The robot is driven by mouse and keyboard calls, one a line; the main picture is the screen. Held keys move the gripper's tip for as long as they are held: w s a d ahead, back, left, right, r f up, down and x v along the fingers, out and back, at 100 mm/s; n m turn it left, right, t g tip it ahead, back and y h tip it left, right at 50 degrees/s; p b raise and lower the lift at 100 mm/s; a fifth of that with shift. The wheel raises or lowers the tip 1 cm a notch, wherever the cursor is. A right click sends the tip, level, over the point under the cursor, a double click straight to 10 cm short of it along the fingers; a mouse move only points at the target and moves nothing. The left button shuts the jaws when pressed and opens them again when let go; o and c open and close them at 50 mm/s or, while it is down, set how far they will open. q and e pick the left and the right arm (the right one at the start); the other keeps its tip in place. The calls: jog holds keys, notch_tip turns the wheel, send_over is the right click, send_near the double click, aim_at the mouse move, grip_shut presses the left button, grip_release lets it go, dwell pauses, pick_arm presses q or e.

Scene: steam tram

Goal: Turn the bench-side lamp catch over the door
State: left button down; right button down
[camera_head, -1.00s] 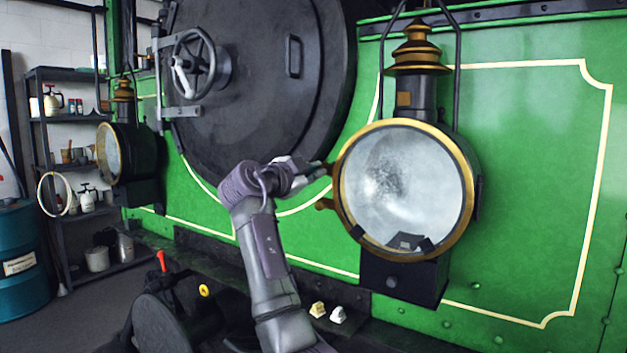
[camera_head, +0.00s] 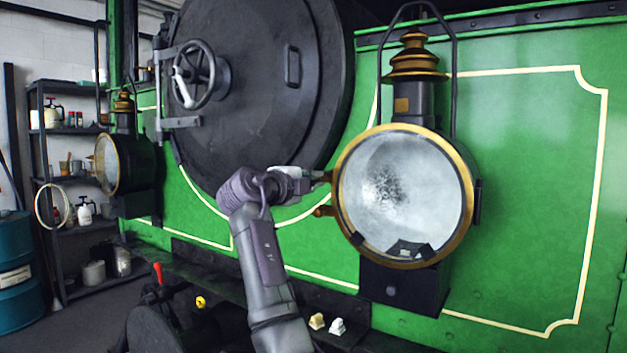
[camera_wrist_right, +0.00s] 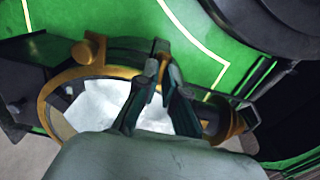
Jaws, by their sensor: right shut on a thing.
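The near lamp (camera_head: 403,195) is round, with a brass rim, a clear glass front and a brass chimney, mounted on the green front. My right gripper (camera_head: 318,177) is at the left edge of its rim. In the right wrist view the two fingers (camera_wrist_right: 164,85) are shut on a small brass catch (camera_wrist_right: 163,67) beside the rim. The fingers hide most of the catch. A separate brass knob (camera_head: 323,211) stands out from the rim just below the gripper; a brass knob also shows in the right wrist view (camera_wrist_right: 88,50). My left gripper is not in view.
A second lamp (camera_head: 115,160) hangs farther left. A large dark round door (camera_head: 260,100) with a handwheel (camera_head: 200,70) is between them. Shelves (camera_head: 75,180) and a blue drum (camera_head: 15,265) stand at the far left. The green panel right of the near lamp is clear.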

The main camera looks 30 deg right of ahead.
jog(key=shift+r, duration=0.3)
jog(key=c, duration=1.4)
grip_release()
jog(key=shift+c, duration=0.2)
jog(key=shift+o, duration=0.8)
jog(key=shift+f, duration=0.15)
jog(key=v, duration=1.2)
